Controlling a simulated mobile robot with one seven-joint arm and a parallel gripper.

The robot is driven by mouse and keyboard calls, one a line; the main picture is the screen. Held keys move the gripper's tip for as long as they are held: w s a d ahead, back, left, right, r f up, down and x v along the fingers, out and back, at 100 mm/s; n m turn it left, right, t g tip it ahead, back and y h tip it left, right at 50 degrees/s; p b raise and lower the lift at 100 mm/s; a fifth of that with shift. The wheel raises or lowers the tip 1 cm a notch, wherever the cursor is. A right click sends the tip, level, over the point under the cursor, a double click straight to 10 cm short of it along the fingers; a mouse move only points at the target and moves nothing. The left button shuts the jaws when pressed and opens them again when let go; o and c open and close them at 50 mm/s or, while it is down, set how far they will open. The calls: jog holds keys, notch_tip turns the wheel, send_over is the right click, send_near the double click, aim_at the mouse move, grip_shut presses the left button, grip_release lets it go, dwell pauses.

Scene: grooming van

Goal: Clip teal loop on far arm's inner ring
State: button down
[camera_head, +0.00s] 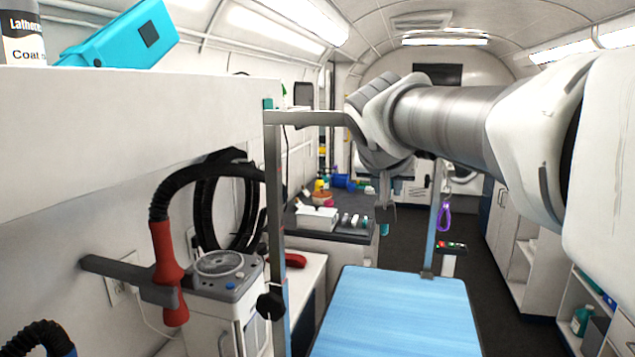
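My gripper (386,222) hangs fingers-down at the centre, small in view, above and behind the blue grooming table (395,312). A small teal piece (384,230) shows right at its fingertips. I cannot tell whether this is the teal loop in its grasp or something behind, and finger spacing is unclear. The far arm's upright post (434,220) stands at the table's far end. Its upper part and rings are mostly hidden behind my arm. A purple loop (443,216) hangs beside that post from a metal clip.
A near post (275,220) with a horizontal bar (310,118) stands at left, close to my arm. A dryer unit (222,275) with a red-handled hose (168,270) stands left of it. A cluttered counter (335,230) lies behind.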

jog(key=shift+w+d, duration=0.2)
jog(key=shift+w, duration=0.4)
jog(key=shift+f+b, duration=0.65)
jog(key=shift+f, duration=0.05)
jog(key=c, duration=0.6)
grip_release()
jog(key=shift+p+v, duration=0.35)
jog(key=shift+v, duration=3.15)
jog(key=shift+s, duration=0.1)
